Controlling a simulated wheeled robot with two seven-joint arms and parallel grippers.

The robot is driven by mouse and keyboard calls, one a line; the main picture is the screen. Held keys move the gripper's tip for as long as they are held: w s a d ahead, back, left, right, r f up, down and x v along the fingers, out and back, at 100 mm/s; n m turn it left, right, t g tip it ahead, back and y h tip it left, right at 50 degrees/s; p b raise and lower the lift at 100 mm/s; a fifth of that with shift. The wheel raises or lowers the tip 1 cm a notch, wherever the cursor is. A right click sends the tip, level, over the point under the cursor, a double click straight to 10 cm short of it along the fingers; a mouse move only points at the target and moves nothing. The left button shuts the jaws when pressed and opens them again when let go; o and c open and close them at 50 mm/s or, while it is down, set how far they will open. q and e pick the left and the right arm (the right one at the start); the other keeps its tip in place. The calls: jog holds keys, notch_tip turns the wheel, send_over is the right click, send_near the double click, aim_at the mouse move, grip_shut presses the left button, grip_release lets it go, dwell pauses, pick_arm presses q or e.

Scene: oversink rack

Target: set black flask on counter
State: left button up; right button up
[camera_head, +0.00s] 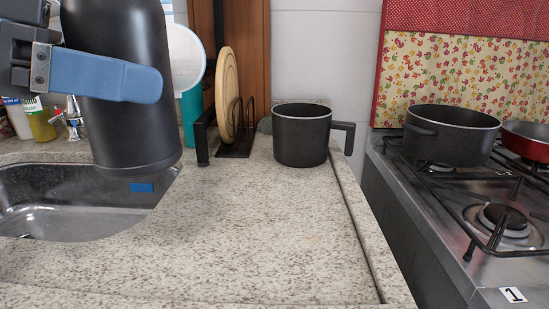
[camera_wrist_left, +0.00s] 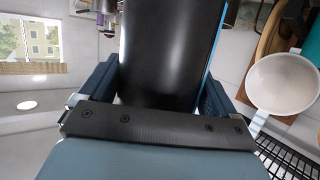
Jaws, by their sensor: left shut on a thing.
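The black flask (camera_head: 122,125) is upright in the head view, held above the right end of the sink. Its base shows near the sink's right edge, and its top runs out of the picture. My left gripper (camera_head: 105,75) is shut on the flask's body, with a blue finger across its front. In the left wrist view the flask (camera_wrist_left: 170,50) fills the space between the two fingers. The speckled counter (camera_head: 240,230) has a wide bare area to the right of the flask. My right gripper is not in view.
A black pot (camera_head: 302,137) stands at the counter's back right. A rack (camera_head: 237,148) with a round wooden board (camera_head: 226,95) stands behind. The sink (camera_head: 70,212) is at the left. A stove (camera_head: 490,215) with pans lies beyond the counter's right edge.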

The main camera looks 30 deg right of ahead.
pick_arm(q)
jog(key=d+f, duration=0.4)
jog(key=s+d+f+b, duration=0.1)
jog(key=d+f, duration=0.3)
jog(key=d, duration=0.1)
jog(key=d+f+b, duration=0.1)
jog(key=d+f, duration=0.3)
jog(key=d, duration=0.1)
jog(key=shift+s+d, duration=0.1)
jog(key=shift+s, duration=0.2)
jog(key=shift+f, duration=0.45)
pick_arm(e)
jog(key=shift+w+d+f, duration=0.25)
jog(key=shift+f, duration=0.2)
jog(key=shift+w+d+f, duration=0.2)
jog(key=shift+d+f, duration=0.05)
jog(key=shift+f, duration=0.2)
pick_arm(q)
jog(key=shift+f, duration=0.1)
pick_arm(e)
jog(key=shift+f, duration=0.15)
pick_arm(q)
jog(key=o, duration=0.9)
jog(key=shift+o, duration=0.2)
